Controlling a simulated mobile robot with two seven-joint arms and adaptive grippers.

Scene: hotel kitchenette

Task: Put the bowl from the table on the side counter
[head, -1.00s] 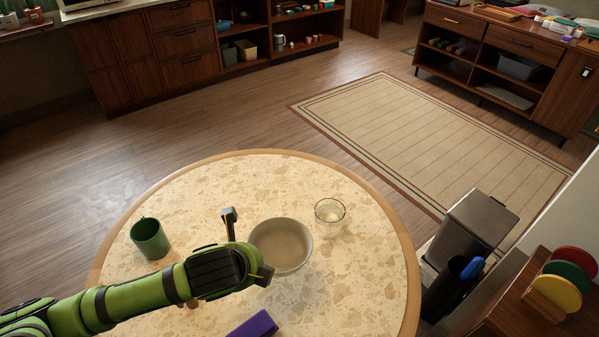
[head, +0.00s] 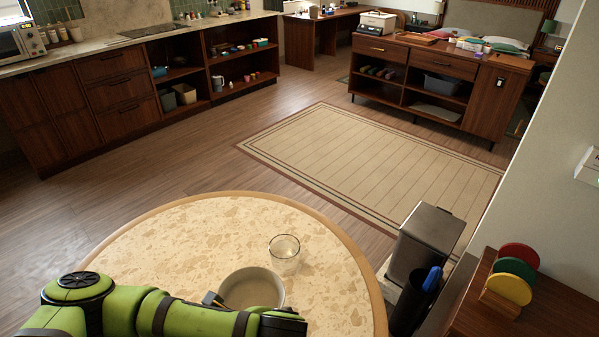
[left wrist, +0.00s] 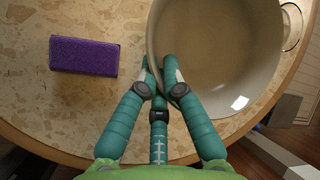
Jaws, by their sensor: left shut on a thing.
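The light grey bowl (head: 252,289) is at the near part of the round speckled table (head: 180,239) in the head view. It fills the upper right of the left wrist view (left wrist: 215,50). My left gripper (left wrist: 158,68) is shut on the bowl's left rim, with one finger on each side of the wall. In the head view my arm covers most of this gripper; a fingertip shows at the bowl's left edge. The bowl looks empty and roughly level; I cannot tell whether it is clear of the tabletop. My right gripper is not in view.
A clear glass (head: 284,252) stands just behind the bowl. A purple block (left wrist: 84,57) lies left of the gripper. A bin (head: 424,240) and a wooden unit with coloured discs (head: 516,262) stand right. Counters (head: 120,52) and a low cabinet (head: 440,60) line the back.

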